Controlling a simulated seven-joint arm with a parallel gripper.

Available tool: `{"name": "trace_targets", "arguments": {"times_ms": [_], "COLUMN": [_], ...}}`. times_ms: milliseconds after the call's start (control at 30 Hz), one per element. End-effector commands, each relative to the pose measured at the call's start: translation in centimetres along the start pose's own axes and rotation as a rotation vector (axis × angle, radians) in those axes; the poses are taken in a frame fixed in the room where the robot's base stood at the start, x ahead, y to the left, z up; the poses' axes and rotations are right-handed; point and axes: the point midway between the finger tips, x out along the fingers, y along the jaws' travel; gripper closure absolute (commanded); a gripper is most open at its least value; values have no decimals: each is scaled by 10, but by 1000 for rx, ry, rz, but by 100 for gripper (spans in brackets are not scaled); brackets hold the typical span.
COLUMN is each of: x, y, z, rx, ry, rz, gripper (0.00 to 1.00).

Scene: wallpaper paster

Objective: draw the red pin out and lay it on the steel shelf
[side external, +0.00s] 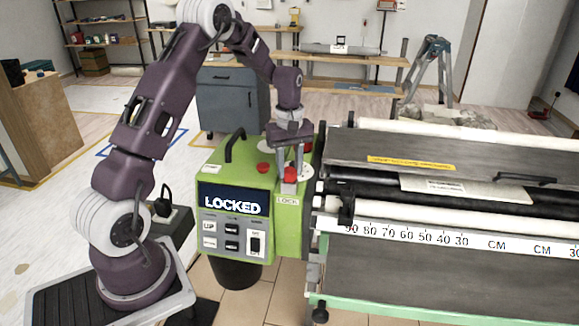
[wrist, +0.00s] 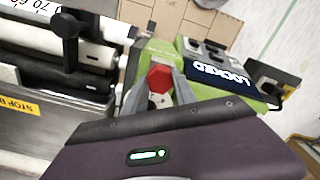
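The red pin (side external: 290,175) stands upright in the top of the green box, above the word LOCK. In the wrist view its red six-sided head (wrist: 159,77) lies between my fingertips. My gripper (side external: 290,168) points down with one finger on each side of the head. The fingers look close to it, but I cannot tell whether they press on it. The pin's shaft is hidden. The paster has a grey metal top (side external: 340,151) with a yellow label and a lower grey panel (side external: 450,285); I cannot tell which is the steel shelf.
The green box (side external: 262,185) has a LOCKED display (side external: 235,201), a black handle (side external: 235,143) and a red button (side external: 263,168) left of the pin. The paster's rollers and white ruler (side external: 450,238) lie to the right. A black knob (wrist: 66,25) rises near the box.

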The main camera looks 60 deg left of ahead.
Motion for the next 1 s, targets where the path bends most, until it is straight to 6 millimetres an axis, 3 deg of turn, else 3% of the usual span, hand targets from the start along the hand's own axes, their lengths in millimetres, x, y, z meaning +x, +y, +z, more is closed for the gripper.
{"name": "trace_targets", "arguments": {"times_ms": [100,133,267,467,1000], "x": [0,0,0,-2,-31], "y": [0,0,0,0,0], "z": [0,0,0,0,0], "rx": [0,0,0,0,0], "ry": [0,0,0,1,2], "rz": [1,1,1,1,1], "gripper": [100,74,99,100,100]}}
